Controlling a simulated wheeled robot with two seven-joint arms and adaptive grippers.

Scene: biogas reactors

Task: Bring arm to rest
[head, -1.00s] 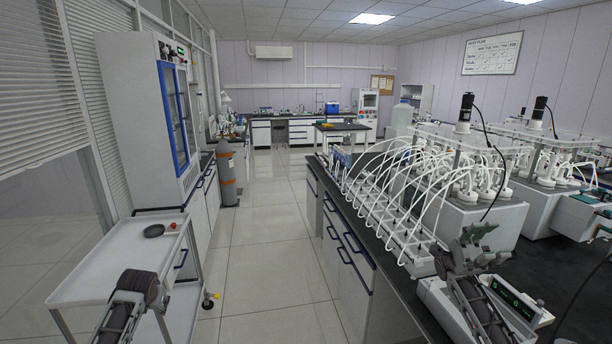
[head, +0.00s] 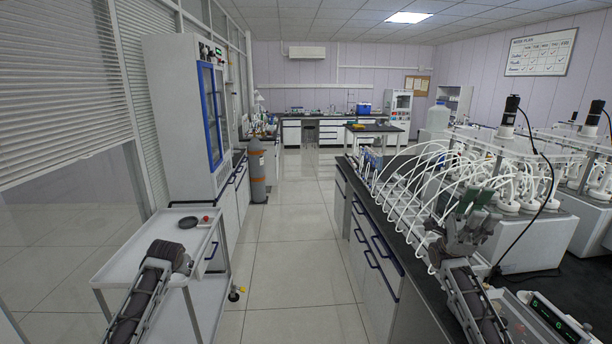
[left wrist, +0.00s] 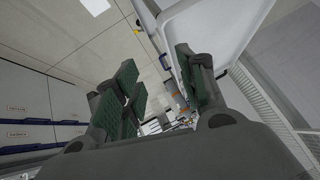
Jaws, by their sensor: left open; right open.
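My right gripper (head: 466,222) is open and empty. In the head view it is raised in front of the white tubes (head: 408,190) on the black-topped bench (head: 372,208); I cannot tell whether it touches them. My left arm reaches in at the lower left, beside the white cart (head: 130,262). My left gripper (left wrist: 160,92) shows in the left wrist view, with its green-padded fingers apart and nothing between them. In the head view the left fingers are mostly hidden behind the wrist.
White reactors (head: 540,225) and a digital box (head: 552,320) stand on the bench at right. A gas cylinder (head: 257,170) stands by the left cabinets. The tiled aisle (head: 290,240) is clear.

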